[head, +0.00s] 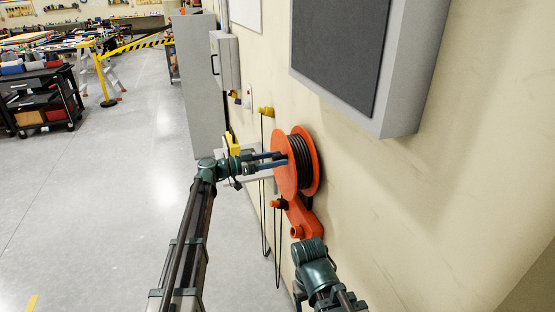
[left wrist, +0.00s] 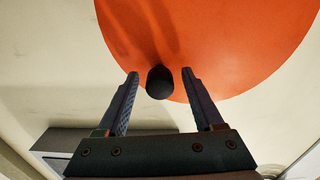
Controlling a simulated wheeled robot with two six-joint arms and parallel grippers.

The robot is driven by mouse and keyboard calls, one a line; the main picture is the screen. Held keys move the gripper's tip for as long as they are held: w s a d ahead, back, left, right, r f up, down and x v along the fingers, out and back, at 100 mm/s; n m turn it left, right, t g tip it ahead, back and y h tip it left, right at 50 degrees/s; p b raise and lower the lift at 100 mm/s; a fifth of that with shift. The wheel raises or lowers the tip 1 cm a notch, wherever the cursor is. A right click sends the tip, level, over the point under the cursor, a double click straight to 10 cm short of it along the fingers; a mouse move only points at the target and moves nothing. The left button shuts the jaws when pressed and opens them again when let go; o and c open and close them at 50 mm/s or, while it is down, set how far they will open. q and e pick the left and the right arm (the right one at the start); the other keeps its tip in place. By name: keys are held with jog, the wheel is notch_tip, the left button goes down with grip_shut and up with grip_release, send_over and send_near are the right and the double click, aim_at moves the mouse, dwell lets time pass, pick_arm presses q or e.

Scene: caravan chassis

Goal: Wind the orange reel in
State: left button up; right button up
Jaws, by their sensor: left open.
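The orange reel (head: 308,155) is mounted on the cream wall, with dark cable wound between its two discs. An orange bracket (head: 302,215) shows below it. My left gripper (head: 284,158) is at the reel's near face, fingers pointing at it. In the left wrist view, the reel's orange disc (left wrist: 230,45) fills the top. A black knob (left wrist: 160,83) stands between the open fingers of my left gripper (left wrist: 160,72), with a gap on each side.
A yellow plug (head: 266,111) sits on the wall left of the reel, and dark cable hangs below. A grey wall box (head: 225,60) is further back. A large grey panel (head: 400,80) juts out above right.

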pick_arm(q)
jog(key=shift+w+d, duration=0.15)
jog(key=shift+d, duration=0.2)
grip_shut()
dwell(1.3)
